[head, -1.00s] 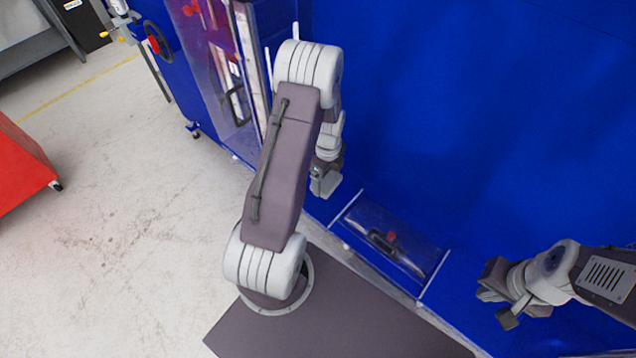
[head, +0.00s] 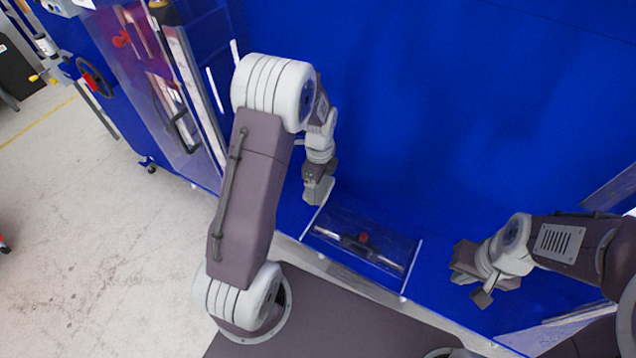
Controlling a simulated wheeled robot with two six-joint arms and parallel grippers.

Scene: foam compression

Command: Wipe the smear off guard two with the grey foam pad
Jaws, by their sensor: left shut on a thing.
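My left gripper (head: 318,192) is shut on a small grey block, apparently the grey foam pad (head: 317,197), mostly hidden by the jaws. It is above the far left corner of a low clear guard (head: 385,251); contact cannot be told. This guard covers a dark bar with a red knob. A tall clear guard (head: 160,95) stands at the left, with a reddish-purple tint over it. Part of another clear panel (head: 560,330) shows at the lower right. I cannot read which is guard two, and no smear is clear. My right gripper (head: 468,283) is open and empty, right of the low guard.
A blue machine wall (head: 450,100) fills the back. A black handwheel (head: 95,78) and yellow-handled parts are at the upper left. A slanted panel edge (head: 610,185) is at the far right.

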